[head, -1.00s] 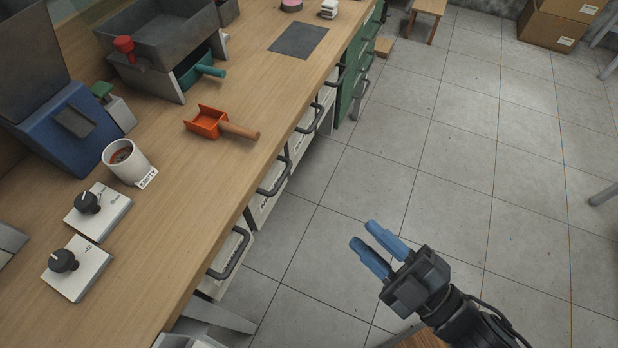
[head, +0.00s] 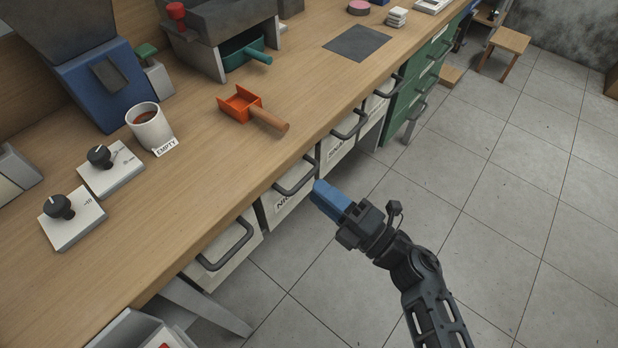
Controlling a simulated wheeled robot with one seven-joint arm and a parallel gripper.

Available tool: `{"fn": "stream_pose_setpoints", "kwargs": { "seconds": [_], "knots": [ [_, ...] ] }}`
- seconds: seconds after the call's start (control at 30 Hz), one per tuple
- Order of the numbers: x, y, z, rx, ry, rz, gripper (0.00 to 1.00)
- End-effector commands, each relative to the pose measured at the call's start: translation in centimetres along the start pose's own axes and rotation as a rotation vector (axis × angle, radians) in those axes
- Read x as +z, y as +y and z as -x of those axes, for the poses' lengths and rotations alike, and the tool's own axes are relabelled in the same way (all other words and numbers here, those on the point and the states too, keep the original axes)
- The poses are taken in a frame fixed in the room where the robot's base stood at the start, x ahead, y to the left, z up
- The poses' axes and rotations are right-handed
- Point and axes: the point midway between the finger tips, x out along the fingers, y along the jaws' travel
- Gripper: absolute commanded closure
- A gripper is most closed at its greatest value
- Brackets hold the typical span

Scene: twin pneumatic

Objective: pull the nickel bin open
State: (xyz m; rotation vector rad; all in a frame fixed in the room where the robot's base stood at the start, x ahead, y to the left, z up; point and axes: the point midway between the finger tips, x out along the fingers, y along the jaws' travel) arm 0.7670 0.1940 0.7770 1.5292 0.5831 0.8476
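The bin whose label begins "NI" (head: 285,203) hangs under the bench's front edge, in a row of white-fronted bins. It looks shut, and the gripper covers the rest of its label. Its dark bar handle (head: 296,180) stands out from the front. My gripper (head: 318,190) has its blue fingertips just right of this handle, close to the bin front. I cannot tell whether they touch it. The fingers overlap in this view, so the gap between them is hidden.
Another bin with a dark handle (head: 227,250) is at the near left, and one (head: 343,142) is at the far right. A green drawer cabinet (head: 418,90) stands beyond. The tiled floor (head: 500,220) right of the bins is clear.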

Motion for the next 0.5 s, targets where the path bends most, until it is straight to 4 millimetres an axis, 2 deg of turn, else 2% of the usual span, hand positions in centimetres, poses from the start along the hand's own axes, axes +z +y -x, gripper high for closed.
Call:
{"fn": "stream_pose_setpoints", "kwargs": {
  "seconds": [0.2,0.33,0.5],
  "knots": [
    [-0.1,0.1,-3.4,0.002,0.002,-0.002,0.7],
    [0.0,0.1,-4.6,0.001,0.0,-0.002,0.7],
    [0.0,0.0,-5.1,0.0,0.0,-0.002,0.7]
  ]
}}
